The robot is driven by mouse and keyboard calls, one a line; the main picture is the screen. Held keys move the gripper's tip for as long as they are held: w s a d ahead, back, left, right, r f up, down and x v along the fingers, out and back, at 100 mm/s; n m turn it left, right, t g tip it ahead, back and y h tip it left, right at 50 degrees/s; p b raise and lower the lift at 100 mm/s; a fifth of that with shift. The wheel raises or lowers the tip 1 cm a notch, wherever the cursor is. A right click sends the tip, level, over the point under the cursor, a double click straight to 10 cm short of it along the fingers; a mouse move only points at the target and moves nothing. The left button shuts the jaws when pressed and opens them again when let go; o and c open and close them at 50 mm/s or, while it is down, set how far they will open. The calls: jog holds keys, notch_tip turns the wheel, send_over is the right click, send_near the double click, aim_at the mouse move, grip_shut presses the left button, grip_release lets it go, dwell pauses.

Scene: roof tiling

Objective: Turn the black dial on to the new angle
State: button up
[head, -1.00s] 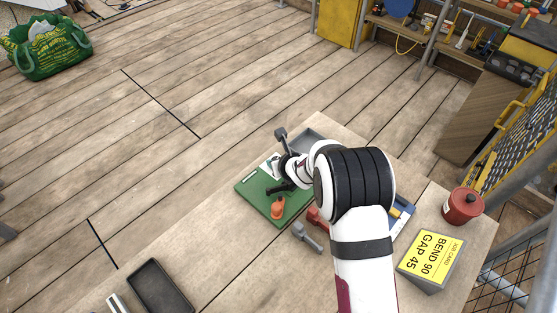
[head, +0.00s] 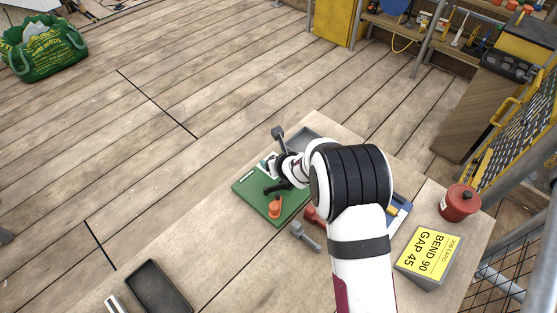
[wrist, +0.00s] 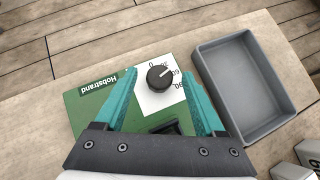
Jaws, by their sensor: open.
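The black dial (wrist: 159,77) is a round knob with a light pointer line. It stands on a white scale plate (wrist: 150,103) with printed angle numbers, and the line points up and right, near the 60. The plate is on a green machine labelled Hobstrand (wrist: 82,104), which also shows in the head view (head: 251,190). My gripper (wrist: 151,67) is open, its teal fingers to the left and right of the dial, with visible gaps. Whether the tips are level with the dial is hard to tell. In the head view my arm hides the dial.
A grey tray (wrist: 252,132) lies close to the right of the machine. An orange knob (head: 275,208) is on the machine. A grey tool (head: 304,236), a job card reading BEND 90 GAP 45 (head: 428,255) and a red pot (head: 459,204) share the bench.

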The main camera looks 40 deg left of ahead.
jog(key=v, duration=1.5)
jog(key=w+d+n+g+y, duration=0.1)
jog(key=w+n+g, duration=0.2)
jog(key=w+n, duration=0.1)
jog(key=x, duration=1.5)
jog(key=shift+f, duration=0.25)
jog(key=shift+c, duration=0.3)
grip_shut()
